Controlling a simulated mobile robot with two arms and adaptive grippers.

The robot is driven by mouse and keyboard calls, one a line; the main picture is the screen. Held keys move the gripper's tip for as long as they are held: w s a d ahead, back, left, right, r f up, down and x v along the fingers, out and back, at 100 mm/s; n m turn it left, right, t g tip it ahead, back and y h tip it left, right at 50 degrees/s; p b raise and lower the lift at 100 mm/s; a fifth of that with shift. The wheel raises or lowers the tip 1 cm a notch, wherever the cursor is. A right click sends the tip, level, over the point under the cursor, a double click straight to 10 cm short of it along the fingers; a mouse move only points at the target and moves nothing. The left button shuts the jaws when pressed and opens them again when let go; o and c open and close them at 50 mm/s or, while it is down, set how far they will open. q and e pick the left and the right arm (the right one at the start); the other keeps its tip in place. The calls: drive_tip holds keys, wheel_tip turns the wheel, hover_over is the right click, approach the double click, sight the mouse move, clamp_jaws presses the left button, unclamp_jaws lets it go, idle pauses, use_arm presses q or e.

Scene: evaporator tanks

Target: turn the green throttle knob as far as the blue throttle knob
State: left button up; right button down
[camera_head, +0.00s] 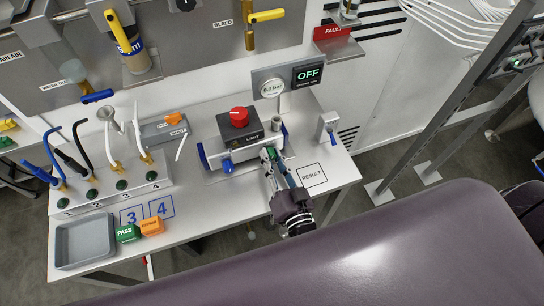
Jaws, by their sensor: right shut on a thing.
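A grey box with a red knob (239,114) on top stands on the white bench. A blue throttle knob (227,165) sits on its front left. A green throttle knob (271,152) is at its front right, mostly covered by my gripper. My right gripper (275,162) is shut on the green knob, coming in from the front. How far each knob is turned is too small to tell. My left gripper is not in view.
Green PASS (127,233) and orange (152,226) blocks lie beside the tray. An OFF display (308,74) stands behind the box. A RESULT square (312,175) lies right of my gripper.

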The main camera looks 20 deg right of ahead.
drive_tip(key=c, duration=1.7)
unclamp_jaws()
drive_tip(key=shift+s, duration=0.1)
drive_tip(key=s, duration=1.2)
drive_tip(key=shift+d, duration=0.2)
